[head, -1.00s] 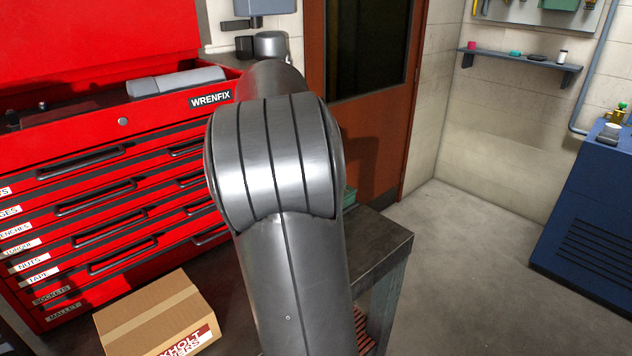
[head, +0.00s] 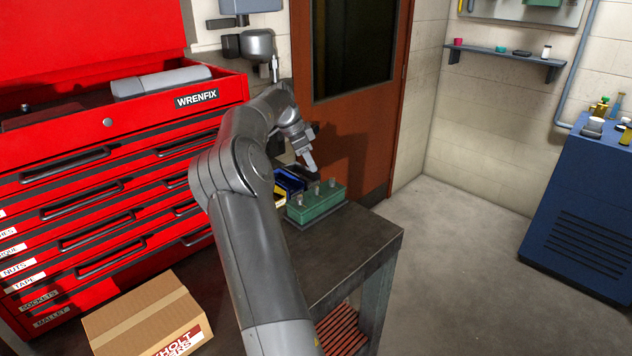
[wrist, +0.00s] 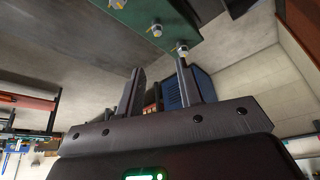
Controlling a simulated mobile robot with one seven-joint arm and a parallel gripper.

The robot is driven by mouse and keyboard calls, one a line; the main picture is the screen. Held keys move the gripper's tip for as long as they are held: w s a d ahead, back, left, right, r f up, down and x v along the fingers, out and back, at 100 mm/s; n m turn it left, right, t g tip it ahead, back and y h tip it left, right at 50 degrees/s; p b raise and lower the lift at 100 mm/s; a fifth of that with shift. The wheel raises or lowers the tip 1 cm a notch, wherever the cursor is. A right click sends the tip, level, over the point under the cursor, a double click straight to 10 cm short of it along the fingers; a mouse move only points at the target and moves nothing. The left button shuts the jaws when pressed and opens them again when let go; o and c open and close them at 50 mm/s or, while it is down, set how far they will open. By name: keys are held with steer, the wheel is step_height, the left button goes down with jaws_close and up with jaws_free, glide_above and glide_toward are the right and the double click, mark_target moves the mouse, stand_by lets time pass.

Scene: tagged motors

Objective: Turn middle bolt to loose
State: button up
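A green block (head: 318,205) with three upright bolts on top sits on the dark table. The middle bolt (head: 317,188) stands between the other two; it also shows in the wrist view (wrist: 155,29), pale with a small yellowish mark. My gripper (head: 311,166) is above the block, apart from the middle bolt. In the wrist view my gripper (wrist: 159,66) is open, two fingers spread with nothing between them. One end bolt (wrist: 182,49) appears just past the right fingertip; I cannot tell whether they touch. The block (wrist: 170,15) lies at the top of that view.
The dark table (head: 350,255) has bare room in front of the block. A blue and yellow bin (head: 288,184) is behind the block on the left. A red tool chest (head: 110,170) is at left, a cardboard box (head: 145,315) lower left, a blue cabinet (head: 580,200) at right.

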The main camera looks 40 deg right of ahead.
mark_target(316, 187)
steer(key=f, duration=0.7)
steer(key=shift+s+d, duration=0.2)
steer(key=shift+d, duration=0.1)
steer(key=shift+s+d+f, duration=0.1)
steer(key=shift+d+f, duration=0.05)
steer(key=shift+f, duration=0.35)
jaws_close()
